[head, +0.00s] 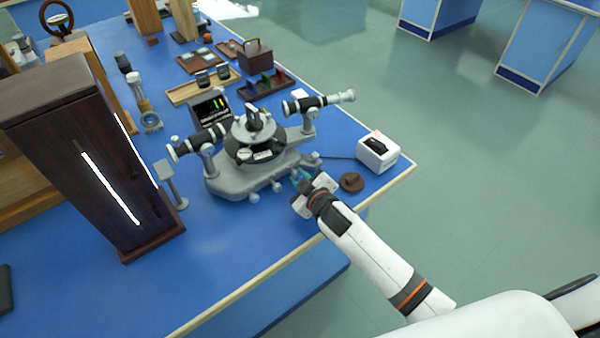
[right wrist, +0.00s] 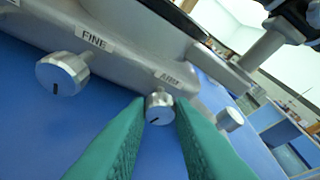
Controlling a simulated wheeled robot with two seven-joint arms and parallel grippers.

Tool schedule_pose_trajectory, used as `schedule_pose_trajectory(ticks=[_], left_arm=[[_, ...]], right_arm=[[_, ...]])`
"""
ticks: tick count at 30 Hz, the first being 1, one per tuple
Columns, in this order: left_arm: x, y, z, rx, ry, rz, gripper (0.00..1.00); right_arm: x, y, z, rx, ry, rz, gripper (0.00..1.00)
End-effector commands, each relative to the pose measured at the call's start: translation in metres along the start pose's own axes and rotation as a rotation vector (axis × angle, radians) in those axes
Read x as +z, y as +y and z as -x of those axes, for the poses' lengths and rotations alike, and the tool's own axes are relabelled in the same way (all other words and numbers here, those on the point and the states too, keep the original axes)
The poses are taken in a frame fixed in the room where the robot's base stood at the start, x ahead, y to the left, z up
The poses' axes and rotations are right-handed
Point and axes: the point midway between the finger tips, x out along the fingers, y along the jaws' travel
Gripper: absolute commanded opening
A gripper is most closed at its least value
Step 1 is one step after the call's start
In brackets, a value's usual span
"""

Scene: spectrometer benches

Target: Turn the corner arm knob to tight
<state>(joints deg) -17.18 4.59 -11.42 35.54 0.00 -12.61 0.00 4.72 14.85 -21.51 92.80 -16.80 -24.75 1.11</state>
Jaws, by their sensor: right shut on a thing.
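The grey spectrometer (head: 233,180) stands near the bench's front edge, with several small knobs along its base. My right gripper (head: 299,180) reaches its front right corner. In the right wrist view its green fingers (right wrist: 158,112) are shut on a small silver knob (right wrist: 158,107), one on each side. A dark slanted line marks the knob's face. The label above it is too blurred to read surely. A larger knob (right wrist: 62,73) under a "FINE" label is to the left, and another silver knob (right wrist: 230,119) is to the right, both apart from the fingers. My left gripper is out of view.
A white box with a dark top part (head: 377,151) and a brown round piece (head: 352,182) lie right of my gripper. A tall dark lamp housing (head: 85,160) stands at left. Trays (head: 200,90) lie behind the spectrometer. The front bench top is clear.

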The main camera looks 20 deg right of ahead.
Motion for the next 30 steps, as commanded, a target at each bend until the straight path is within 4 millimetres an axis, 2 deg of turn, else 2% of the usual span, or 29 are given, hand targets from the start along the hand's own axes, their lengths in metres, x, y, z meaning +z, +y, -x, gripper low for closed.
schedule_pose_trajectory(ticks=[1,6,15,23,30], left_arm=[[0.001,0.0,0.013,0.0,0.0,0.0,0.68],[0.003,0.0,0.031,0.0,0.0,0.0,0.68],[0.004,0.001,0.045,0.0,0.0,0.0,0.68],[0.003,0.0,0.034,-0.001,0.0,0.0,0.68],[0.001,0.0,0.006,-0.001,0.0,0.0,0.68]], right_arm=[[0.004,-0.004,0.002,0.018,0.004,-0.038,0.0],[0.003,-0.006,0.002,0.078,0.003,-0.186,0.0],[-0.001,-0.007,0.0,0.186,0.003,-0.448,0.0],[-0.006,-0.007,-0.002,0.28,0.002,-0.672,0.0],[-0.01,-0.006,-0.004,0.36,0.0,-0.867,0.0]])
